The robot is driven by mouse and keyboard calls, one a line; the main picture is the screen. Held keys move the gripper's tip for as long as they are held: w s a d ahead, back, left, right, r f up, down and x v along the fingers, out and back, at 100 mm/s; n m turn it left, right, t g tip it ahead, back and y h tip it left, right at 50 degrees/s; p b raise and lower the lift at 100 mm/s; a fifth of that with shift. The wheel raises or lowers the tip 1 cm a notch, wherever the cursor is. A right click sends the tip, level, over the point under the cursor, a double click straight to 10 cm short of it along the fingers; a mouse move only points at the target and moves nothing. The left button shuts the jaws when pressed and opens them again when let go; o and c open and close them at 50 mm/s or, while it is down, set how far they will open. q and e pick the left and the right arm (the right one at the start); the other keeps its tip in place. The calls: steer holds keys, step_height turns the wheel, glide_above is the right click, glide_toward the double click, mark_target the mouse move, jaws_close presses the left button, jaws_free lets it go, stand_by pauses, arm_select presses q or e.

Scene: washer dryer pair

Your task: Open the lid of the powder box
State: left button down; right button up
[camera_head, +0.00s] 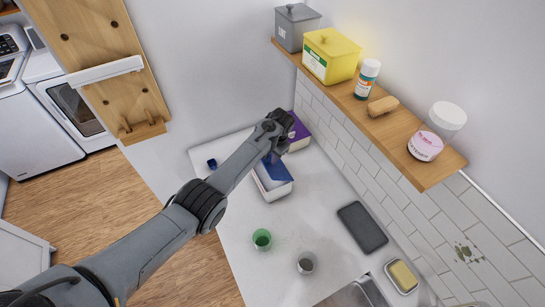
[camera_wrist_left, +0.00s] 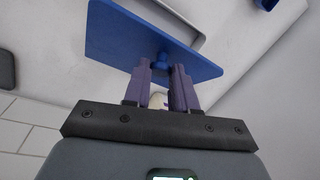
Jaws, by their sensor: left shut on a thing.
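The powder box (camera_head: 273,190) is a white and blue box on the white counter, in the middle of the head view. Its blue lid (camera_head: 278,171) also shows large in the left wrist view (camera_wrist_left: 130,38), as a flat panel with a small round knob (camera_wrist_left: 161,60). My left gripper (camera_head: 274,156) is shut on the knob, with a finger on each side in the left wrist view (camera_wrist_left: 161,68). The lid looks tilted, and a pale rim shows beyond it there. My arm partly hides the lid in the head view. My right gripper is not in view.
A purple box (camera_head: 298,134) stands close behind my left wrist. A green cup (camera_head: 262,239), a metal cup (camera_head: 306,263) and a dark tablet-like slab (camera_head: 362,228) are on the counter. A wooden shelf (camera_head: 440,173) with containers overhangs the right side. A small blue item (camera_head: 212,163) lies left.

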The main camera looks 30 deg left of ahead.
mark_target(275, 166)
arm_select(q)
steer(key=shift+w+r, duration=0.1)
steer(key=shift+r, duration=0.05)
steer(key=c, duration=0.9)
jaws_free()
step_height(275, 166, up, 10)
steer(key=d+p, duration=0.2)
steer(key=p, duration=0.7)
steer(key=shift+r, duration=0.25)
steer(key=shift+f, duration=0.15)
